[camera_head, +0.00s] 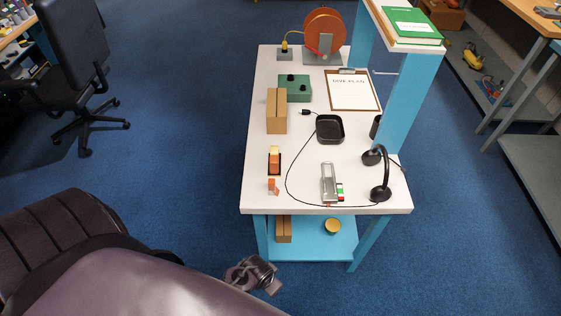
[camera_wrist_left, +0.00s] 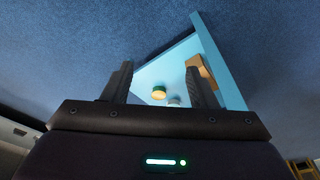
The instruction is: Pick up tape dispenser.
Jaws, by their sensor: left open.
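No object is clearly recognisable as the tape dispenser. A small orange and pale item (camera_head: 273,186) near the front left corner of the white tabletop (camera_head: 300,199) may be it, but it is too small to tell. My left gripper is low in front of the table in the head view (camera_head: 262,275), below tabletop height and apart from everything on it. In the left wrist view its fingers (camera_wrist_left: 162,84) are spread with nothing held between them. My right gripper is not in view.
An orange and yellow item (camera_head: 274,160), a silver device (camera_head: 328,184), headphones (camera_head: 386,178) and a black dish (camera_head: 329,129) stand on the table. A blue post (camera_head: 405,105) rises at right. The lower shelf (camera_head: 305,246) holds a yellow round item (camera_head: 333,226) and a cardboard box (camera_head: 284,229).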

